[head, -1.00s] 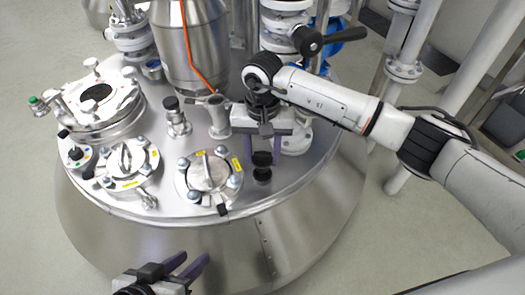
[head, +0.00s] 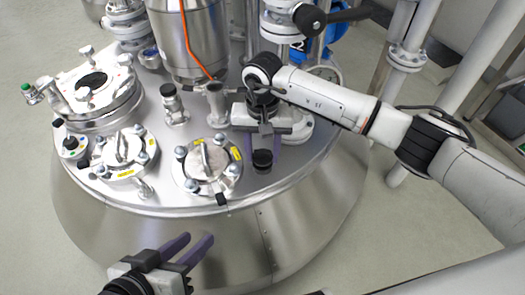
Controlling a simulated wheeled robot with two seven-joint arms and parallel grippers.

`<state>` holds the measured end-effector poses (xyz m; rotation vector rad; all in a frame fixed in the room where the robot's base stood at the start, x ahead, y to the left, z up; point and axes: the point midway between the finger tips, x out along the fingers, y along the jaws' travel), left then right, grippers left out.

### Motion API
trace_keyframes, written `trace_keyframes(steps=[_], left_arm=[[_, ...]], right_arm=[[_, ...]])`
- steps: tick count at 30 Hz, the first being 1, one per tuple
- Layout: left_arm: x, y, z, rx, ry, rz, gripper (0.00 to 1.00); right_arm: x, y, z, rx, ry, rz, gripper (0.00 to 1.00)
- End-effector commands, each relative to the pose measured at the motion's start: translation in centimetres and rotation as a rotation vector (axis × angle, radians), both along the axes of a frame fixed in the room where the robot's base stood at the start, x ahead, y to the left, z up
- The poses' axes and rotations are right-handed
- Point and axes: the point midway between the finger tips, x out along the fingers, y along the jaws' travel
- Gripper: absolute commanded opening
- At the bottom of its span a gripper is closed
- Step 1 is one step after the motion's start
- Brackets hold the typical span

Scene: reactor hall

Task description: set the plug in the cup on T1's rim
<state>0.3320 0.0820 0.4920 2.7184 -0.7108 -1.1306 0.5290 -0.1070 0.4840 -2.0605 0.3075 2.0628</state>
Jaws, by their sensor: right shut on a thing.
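My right gripper (head: 264,150) reaches in from the right over the rim of the steel vessel lid, T1 (head: 235,203). Its purple fingers point down and are shut on the black plug (head: 262,157). The plug is down at the small dark cup on the rim, and the two show as one dark shape. The cup is mostly hidden by the plug and fingers, and I cannot tell how deep the plug sits. My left gripper (head: 192,250) is at the bottom of the view, in front of the vessel. Its purple fingers are apart with nothing between them.
Left of the plug is a round clamped port (head: 206,166), with a second port (head: 123,151) and a larger hatch (head: 97,92) further left. A steel column (head: 190,38) with an orange cable stands behind. White valves and a black handle (head: 348,14) rise behind my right gripper.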

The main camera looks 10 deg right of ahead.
Motion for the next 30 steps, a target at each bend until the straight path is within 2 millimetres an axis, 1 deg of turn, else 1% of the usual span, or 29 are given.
trace_keyframes(steps=[6, 7, 10, 11, 20, 23, 26, 30], left_arm=[[0.0, 0.0, 0.0, 0.0, 0.0, 0.0, 0.34], [0.0, 0.0, 0.0, 0.0, 0.0, 0.0, 0.34], [0.0, 0.0, 0.0, 0.0, 0.0, 0.0, 0.34], [0.0, 0.0, 0.0, 0.0, 0.0, 0.0, 0.34], [0.0, 0.0, 0.1, 0.002, 0.0, 0.0, 0.34], [0.0, 0.1, 0.3, 0.009, 0.003, 0.0, 0.34], [-0.1, 0.4, 0.3, 0.027, 0.012, 0.0, 0.34], [-0.4, 1.0, -0.6, 0.064, 0.043, -0.001, 0.34]], right_arm=[[0.0, 0.0, 0.0, 0.0, 0.0, 0.0, 0.2], [0.0, 0.0, 0.0, 0.0, 0.0, 0.0, 0.44], [0.0, 0.0, 0.0, 0.0, 0.0, 0.0, 0.61], [0.0, 0.0, 0.0, 0.0, 0.0, 0.0, 0.63], [0.0, 0.0, 0.3, 0.0, -0.001, 0.0, 0.63], [0.1, 0.0, 1.4, 0.0, -0.003, 0.0, 0.63], [0.1, -0.1, 3.2, 0.0, -0.005, -0.001, 0.63], [0.1, 0.0, 6.2, 0.0, -0.004, 0.001, 0.63]])
